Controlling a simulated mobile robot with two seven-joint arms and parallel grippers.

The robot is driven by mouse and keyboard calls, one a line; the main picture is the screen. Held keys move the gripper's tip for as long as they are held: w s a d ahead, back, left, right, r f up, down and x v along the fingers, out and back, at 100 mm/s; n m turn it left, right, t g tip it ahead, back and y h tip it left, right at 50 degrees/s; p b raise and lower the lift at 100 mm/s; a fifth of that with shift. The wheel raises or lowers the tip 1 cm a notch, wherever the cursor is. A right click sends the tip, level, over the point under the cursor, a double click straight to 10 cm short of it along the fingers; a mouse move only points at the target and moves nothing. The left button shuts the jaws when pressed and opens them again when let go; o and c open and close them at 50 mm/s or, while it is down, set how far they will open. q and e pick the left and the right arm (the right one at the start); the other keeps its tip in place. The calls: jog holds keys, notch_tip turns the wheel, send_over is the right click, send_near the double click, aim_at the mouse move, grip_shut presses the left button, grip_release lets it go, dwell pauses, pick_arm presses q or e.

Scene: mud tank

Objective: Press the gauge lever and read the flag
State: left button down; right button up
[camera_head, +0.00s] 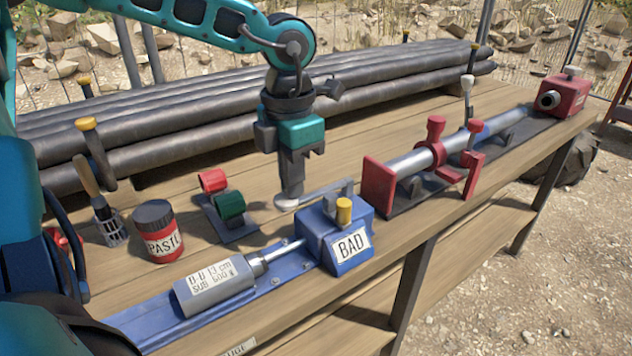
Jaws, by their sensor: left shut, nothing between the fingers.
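The gauge is a blue block (334,236) on a blue rail (262,290) at the table's front edge. A white flag (353,245) on its front reads "BAD". The grey gauge lever (325,193) runs left from the block's top to a pale rounded end (287,203). My left gripper (290,198) points down, shut and empty, with its tips at that lever end; they appear to touch it. A grey cylinder (213,285) labelled "D-D 13 cm SUB 600 g" lies on the rail, its rod reaching the block. My right gripper is out of view.
A paste jar (158,232), a brush (100,205) and a stand with red and green rings (228,208) stand left of the gripper. A red clamp fixture with a steel tube (412,161) lies to the right. Dark pipes (190,110) are stacked behind.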

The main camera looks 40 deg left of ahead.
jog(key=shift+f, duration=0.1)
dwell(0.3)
pick_arm(q)
jog(key=shift+r+p, duration=1.55)
jog(key=shift+r, duration=0.65)
notch_tip(320, 180, up, 6)
jog(key=p, duration=0.4)
jog(key=shift+r, duration=0.25)
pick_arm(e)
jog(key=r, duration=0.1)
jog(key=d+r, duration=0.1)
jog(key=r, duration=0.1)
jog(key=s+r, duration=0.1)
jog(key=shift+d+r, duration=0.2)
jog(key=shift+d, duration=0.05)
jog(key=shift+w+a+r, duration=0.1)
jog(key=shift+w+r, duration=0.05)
